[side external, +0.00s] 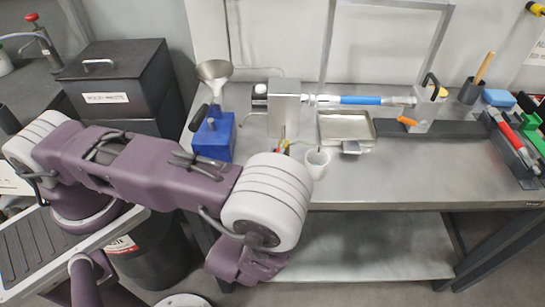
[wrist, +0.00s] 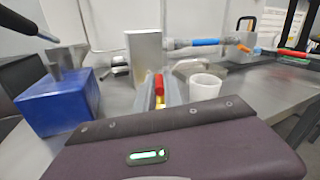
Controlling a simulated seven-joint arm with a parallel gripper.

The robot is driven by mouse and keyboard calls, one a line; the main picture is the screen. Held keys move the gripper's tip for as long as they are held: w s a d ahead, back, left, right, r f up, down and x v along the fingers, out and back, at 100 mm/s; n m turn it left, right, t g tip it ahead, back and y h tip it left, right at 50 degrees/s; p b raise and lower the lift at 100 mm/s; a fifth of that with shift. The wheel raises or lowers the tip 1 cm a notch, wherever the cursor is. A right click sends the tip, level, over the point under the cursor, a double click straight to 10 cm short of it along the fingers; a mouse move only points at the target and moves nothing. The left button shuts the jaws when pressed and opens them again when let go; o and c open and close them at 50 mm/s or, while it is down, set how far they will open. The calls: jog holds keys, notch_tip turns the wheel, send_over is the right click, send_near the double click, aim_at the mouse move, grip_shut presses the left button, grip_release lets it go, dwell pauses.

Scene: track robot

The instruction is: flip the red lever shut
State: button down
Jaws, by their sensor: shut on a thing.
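My gripper (wrist: 159,92) points away from the wrist camera and is shut on a slim red and yellow piece (wrist: 158,86) between its grey fingers. In the side view the gripper is mostly hidden behind my wrist, and a small red and yellow bit (side external: 285,147) shows just past it, in front of the upright metal block (side external: 284,108). I cannot tell whether the held piece is the red lever. An orange handle (side external: 406,120) sticks out near the right end of the pipe. A red bar (side external: 508,131) lies in the dark rack at the far right.
A white mug (side external: 317,164) stands close right of my gripper, with a metal tray (side external: 346,127) behind it. A blue block (side external: 212,139) with a funnel (side external: 214,72) stands left. The blue-banded pipe (side external: 360,100) runs behind. The bench front at right is clear.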

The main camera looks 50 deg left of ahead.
jog(key=n+g+y, duration=0.1)
jog(key=w+d+n+g+y, duration=0.1)
jog(key=y, duration=0.1)
jog(key=d+n+g+y, duration=0.1)
jog(key=n+y, duration=0.1)
jog(key=shift+w+g, duration=0.15)
jog(key=shift+g, duration=0.25)
jog(key=c, duration=1.5)
grip_release()
jog(key=shift+o, duration=0.2)
jog(key=v, duration=0.7)
